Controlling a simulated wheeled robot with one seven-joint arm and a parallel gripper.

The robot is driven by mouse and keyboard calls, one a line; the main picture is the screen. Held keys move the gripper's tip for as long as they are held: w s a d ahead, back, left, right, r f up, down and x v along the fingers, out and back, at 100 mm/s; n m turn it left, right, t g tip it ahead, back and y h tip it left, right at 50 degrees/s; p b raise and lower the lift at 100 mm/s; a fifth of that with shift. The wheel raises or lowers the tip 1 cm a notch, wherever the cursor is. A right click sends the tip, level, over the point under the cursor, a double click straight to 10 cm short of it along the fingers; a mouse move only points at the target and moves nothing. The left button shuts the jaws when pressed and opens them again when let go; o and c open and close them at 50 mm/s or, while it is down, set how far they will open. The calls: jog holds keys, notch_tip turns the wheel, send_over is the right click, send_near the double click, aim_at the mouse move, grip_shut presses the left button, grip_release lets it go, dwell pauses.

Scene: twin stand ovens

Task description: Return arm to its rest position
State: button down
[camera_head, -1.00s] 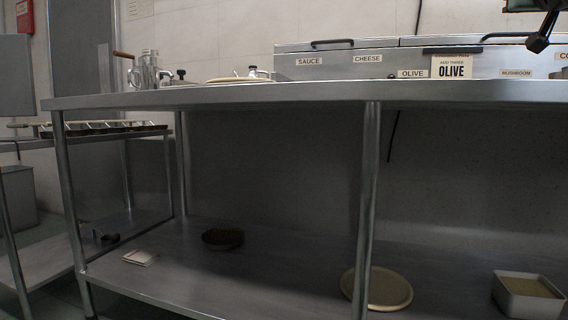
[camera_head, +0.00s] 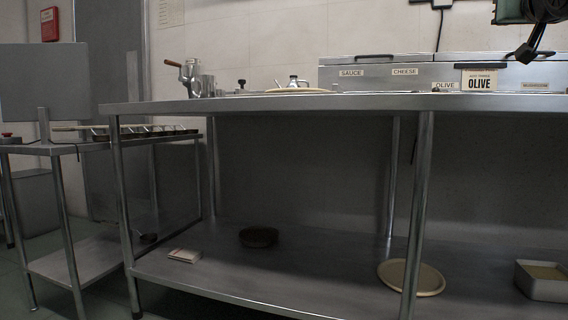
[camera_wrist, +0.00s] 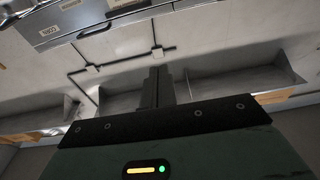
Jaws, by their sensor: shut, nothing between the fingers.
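My gripper (camera_head: 524,55) shows at the top right corner of the head view, dark and pointing down and left. It hangs in front of the topping unit (camera_head: 420,74), above the steel table. In the wrist view my gripper (camera_wrist: 158,85) has its dark fingers together in the middle, with nothing between them. Beyond the fingers are a pale wall and steel shelves (camera_wrist: 240,84). The rest of my arm is mostly out of the head view.
The long steel table (camera_head: 300,103) carries a steel jug (camera_head: 190,78) and a board at its left. A plate (camera_head: 425,279), a dark pan (camera_head: 258,237) and a tray (camera_head: 541,283) lie on its lower shelf. A smaller stand (camera_head: 60,148) is at the left, with green floor between.

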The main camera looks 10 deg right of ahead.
jog(key=w+a+f+n+g+y+p, duration=0.2)
jog(key=a+f+n+g+y+p, duration=0.15)
jog(key=a+f, duration=0.85)
jog(key=w+a+f+n+g+y+p, duration=0.1)
jog(key=a+f+n+g+y+p, duration=0.25)
jog(key=a+f, duration=0.75)
jog(key=s+a+f+n+g+y+p, duration=0.1)
jog(key=s+a+f+g+y+p, duration=0.1)
jog(key=s+a+f, duration=0.3)
jog(key=s+a+f+g+y+p, duration=0.1)
jog(key=s+a+f+g+p, duration=0.15)
jog(key=s+a, duration=0.35)
jog(key=s+a+f+n+g+h+p, duration=0.1)
jog(key=s+a+f+n+g+p, duration=0.15)
jog(key=s, duration=0.75)
jog(key=s+a+f+n+g+p, duration=0.2)
jog(key=s+f+g+p, duration=0.2)
jog(key=s, duration=0.7)
notch_tip(320, 180, up, 37)
jog(key=w+p, duration=0.1)
jog(key=p, duration=3.5)
jog(key=shift+f+p, duration=0.2)
jog(key=shift+p, duration=0.15)
jog(key=shift+w+a, duration=0.1)
jog(key=shift+w, duration=0.05)
